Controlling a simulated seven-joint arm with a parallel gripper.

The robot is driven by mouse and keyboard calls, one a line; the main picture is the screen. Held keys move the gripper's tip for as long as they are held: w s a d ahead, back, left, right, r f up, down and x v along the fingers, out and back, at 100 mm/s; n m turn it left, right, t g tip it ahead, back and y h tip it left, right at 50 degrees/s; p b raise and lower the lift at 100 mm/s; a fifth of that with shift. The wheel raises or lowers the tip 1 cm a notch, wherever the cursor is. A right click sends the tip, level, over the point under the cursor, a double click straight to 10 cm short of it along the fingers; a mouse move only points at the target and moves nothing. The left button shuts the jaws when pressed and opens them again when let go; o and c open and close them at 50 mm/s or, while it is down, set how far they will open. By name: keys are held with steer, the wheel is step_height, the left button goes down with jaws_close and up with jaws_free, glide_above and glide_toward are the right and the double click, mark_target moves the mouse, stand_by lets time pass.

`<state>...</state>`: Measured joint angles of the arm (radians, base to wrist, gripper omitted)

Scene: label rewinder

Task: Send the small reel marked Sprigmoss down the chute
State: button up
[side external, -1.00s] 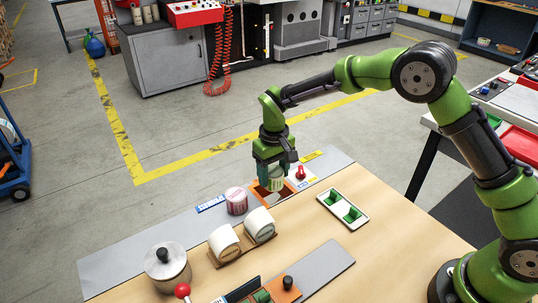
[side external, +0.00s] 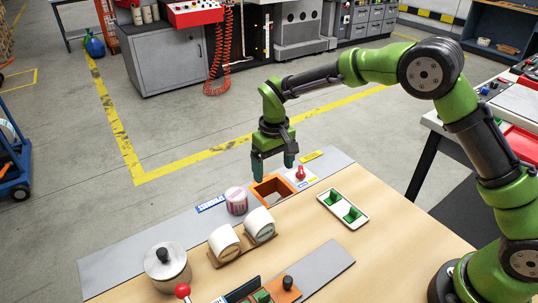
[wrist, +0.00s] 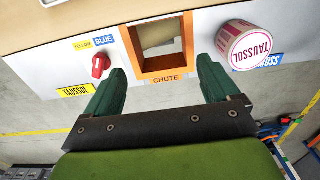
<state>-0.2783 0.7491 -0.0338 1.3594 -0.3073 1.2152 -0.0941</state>
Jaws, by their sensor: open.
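The orange-framed chute (side external: 272,189) opens in the grey strip along the table's far edge, and the wrist view shows its front lettered CHUTE (wrist: 166,79). A tan curved shape (wrist: 158,38) shows inside its opening; I cannot tell whether it is a reel. My gripper (side external: 274,170) is open and empty above the chute, its fingers (wrist: 162,72) apart in the wrist view. A pink-and-white reel marked TAUSSOL (wrist: 244,46) stands left of the chute in the side view (side external: 236,201), beside a blue label ending in MOSS (wrist: 270,61). No reel marked Sprigmoss is readable.
A red knob (side external: 301,173) with yellow and blue tags and a yellow TAUSSOL label (wrist: 75,91) are right of the chute. Two white rolls (side external: 224,241) sit on a wooden rack. A metal-topped cylinder (side external: 166,263) and a tray of green pieces (side external: 343,208) stand nearby.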

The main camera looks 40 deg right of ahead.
step_height(320, 180, up, 15)
steer(key=shift+f, duration=0.15)
stand_by(0.7)
steer(key=s+d+r+m+t+y, duration=0.1)
steer(key=s+d, duration=0.4)
steer(key=s, duration=0.8)
steer(key=s+d+r+m+t+y, duration=0.1)
steer(key=s+d+r+m+t, duration=0.2)
steer(key=s, duration=1)
steer(key=d+t, duration=0.1)
steer(key=t, duration=0.2)
steer(key=shift+d, duration=0.35)
steer(key=shift+c, duration=0.5)
